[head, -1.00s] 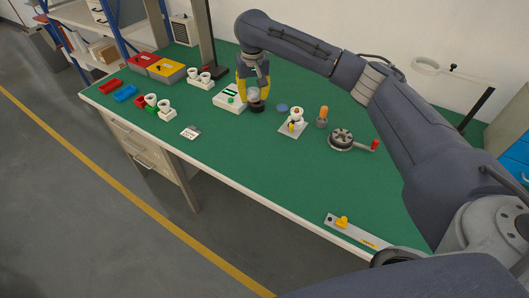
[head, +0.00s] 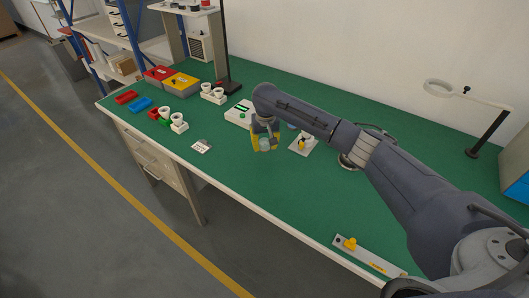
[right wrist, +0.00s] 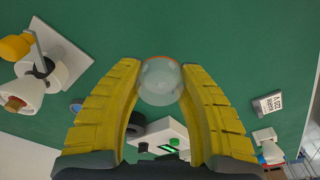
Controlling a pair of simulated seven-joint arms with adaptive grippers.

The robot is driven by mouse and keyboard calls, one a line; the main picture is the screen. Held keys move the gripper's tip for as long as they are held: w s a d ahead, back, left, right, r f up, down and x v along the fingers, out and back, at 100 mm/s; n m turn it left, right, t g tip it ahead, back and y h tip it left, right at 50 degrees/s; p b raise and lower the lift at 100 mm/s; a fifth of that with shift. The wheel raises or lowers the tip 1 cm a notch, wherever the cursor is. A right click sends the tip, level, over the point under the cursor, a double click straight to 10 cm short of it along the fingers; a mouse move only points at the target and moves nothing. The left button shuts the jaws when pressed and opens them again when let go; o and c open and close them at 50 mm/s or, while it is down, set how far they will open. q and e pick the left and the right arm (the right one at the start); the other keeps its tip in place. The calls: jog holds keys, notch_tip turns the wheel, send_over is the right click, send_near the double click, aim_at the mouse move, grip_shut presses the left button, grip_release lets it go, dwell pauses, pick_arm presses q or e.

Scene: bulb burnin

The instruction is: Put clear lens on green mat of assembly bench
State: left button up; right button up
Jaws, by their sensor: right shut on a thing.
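The clear lens (right wrist: 160,82) is a small translucent dome with a thin orange edge line, seen in the right wrist view. My right gripper (right wrist: 158,78) is shut on it, with a yellow finger on each side. In the head view the right gripper (head: 264,146) holds the lens (head: 264,144) over the green mat (head: 240,185) of the bench. How high the lens is above the mat is hard to tell. My left gripper is not in view.
A white tester box (head: 238,115) stands behind the gripper. A white fixture plate (head: 303,144) with a yellow part is close on the right. A small card (head: 201,146) lies to the left. The front middle of the mat is clear. A grey strip with a yellow knob (head: 350,244) lies at the front edge.

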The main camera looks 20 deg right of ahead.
aim_at(264, 155)
jog(key=shift+f, duration=2.15)
jog(key=shift+f, duration=0.1)
jog(key=o, duration=0.7)
jog(key=shift+o, duration=0.2)
jog(key=r, duration=0.4)
jog(key=s+r, duration=0.1)
jog(key=r, duration=0.7)
jog(key=shift+s+a, duration=0.15)
jog(key=shift+s, duration=0.15)
